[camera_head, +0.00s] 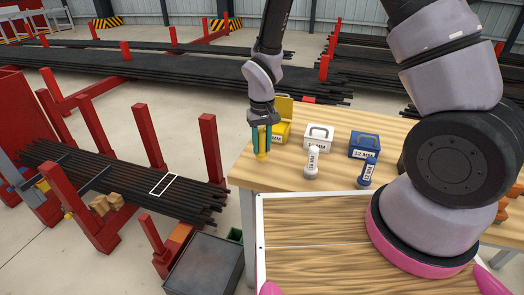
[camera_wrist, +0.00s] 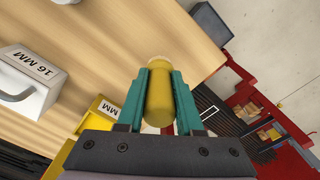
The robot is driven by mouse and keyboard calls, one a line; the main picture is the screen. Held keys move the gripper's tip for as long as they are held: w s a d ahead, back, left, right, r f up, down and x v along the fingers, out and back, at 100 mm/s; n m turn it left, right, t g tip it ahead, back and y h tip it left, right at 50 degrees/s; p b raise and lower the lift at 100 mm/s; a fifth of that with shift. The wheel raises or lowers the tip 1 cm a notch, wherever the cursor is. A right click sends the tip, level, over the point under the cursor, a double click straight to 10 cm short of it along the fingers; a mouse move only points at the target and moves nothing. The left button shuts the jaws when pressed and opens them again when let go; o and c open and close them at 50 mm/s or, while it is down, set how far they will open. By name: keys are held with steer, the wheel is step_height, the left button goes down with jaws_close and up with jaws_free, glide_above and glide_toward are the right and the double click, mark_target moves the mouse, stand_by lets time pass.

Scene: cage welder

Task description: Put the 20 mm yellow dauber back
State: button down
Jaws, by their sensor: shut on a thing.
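My gripper (camera_head: 262,142) is above the left end of the wooden table, its teal fingers shut on the yellow dauber (camera_head: 262,156). In the wrist view the yellow dauber (camera_wrist: 160,94) sits between both fingers, its pale end pointing away from the palm. The yellow case (camera_head: 280,131) stands just behind and right of the gripper, its lid raised; its label is partly hidden. In the wrist view a corner of the yellow case (camera_wrist: 98,112) shows at lower left, mostly hidden by the gripper.
A white 16 MM case (camera_head: 318,137) and a blue 12 MM case (camera_head: 364,145) stand to the right. A white dauber (camera_head: 312,162) and a blue dauber (camera_head: 367,172) stand before them. Red posts (camera_head: 211,146) and dark bars lie left of the table (camera_head: 280,176).

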steer(key=shift+f, duration=1.1)
steer(key=shift+f, duration=0.1)
steer(key=c, duration=0.6)
jaws_free()
steer(key=shift+o, duration=0.2)
